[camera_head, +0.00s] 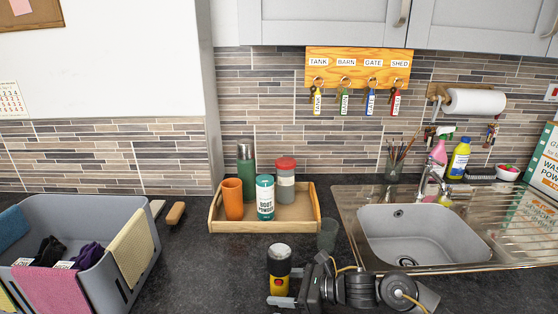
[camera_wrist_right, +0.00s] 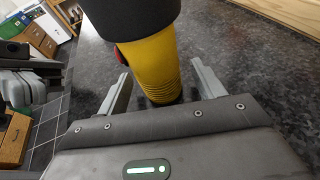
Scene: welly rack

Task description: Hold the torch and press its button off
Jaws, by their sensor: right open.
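The torch (camera_head: 279,285) stands upright on the dark worktop, with a yellow ribbed body and a wide black head on top. It also shows in the right wrist view (camera_wrist_right: 150,65), where a red button (camera_wrist_right: 118,55) sits on the left side of its body. My right gripper (camera_head: 286,288) is open, with one finger on each side of the torch. In the wrist view, gaps show between the fingers (camera_wrist_right: 160,92) and the yellow body.
A wooden tray (camera_head: 262,225) with an orange cup, bottles and a jar stands behind the torch. The sink (camera_head: 425,240) is at right, and a grey basket (camera_head: 150,262) with cloths at left. Worktop left of the torch is clear.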

